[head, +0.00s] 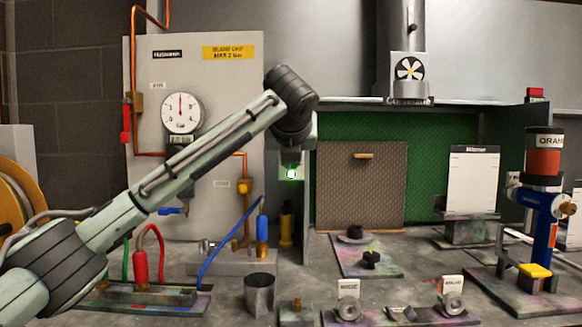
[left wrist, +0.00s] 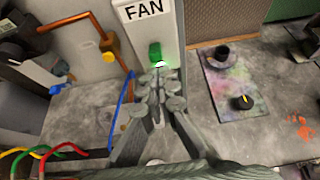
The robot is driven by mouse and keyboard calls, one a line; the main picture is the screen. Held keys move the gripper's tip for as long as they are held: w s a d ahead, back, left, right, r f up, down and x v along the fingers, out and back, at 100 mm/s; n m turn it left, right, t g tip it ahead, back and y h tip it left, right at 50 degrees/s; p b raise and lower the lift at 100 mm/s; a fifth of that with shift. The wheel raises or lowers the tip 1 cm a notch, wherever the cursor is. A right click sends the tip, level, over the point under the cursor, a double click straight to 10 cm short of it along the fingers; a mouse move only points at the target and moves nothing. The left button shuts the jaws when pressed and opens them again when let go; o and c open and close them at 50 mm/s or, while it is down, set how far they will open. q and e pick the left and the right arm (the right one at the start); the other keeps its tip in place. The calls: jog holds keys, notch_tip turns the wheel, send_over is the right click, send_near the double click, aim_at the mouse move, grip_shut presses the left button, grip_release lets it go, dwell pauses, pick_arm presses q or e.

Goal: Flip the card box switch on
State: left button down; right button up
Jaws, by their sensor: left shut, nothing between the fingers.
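A pale box labelled FAN (left wrist: 146,25) stands in the left wrist view, with a green switch (left wrist: 155,52) on its face and a bright spot at its lower edge. In the head view a green light glows on this box (head: 291,173), just below my left wrist, which hides much of the box. My left gripper (left wrist: 160,84) is shut and empty, its fingertips together just below the green switch in the left wrist view. I cannot tell whether they touch it. A white card (head: 473,180) stands upright on a dark block at the right. My right gripper is not in view.
A grey panel with a gauge (head: 182,112) stands behind my left arm. Blue hose (head: 228,250) and a metal cup (head: 259,294) are below it. A brown board (head: 360,190), small fixtures and a blue spray device (head: 545,205) occupy the bench to the right.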

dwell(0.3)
pick_arm(q)
jog(key=shift+r, duration=0.75)
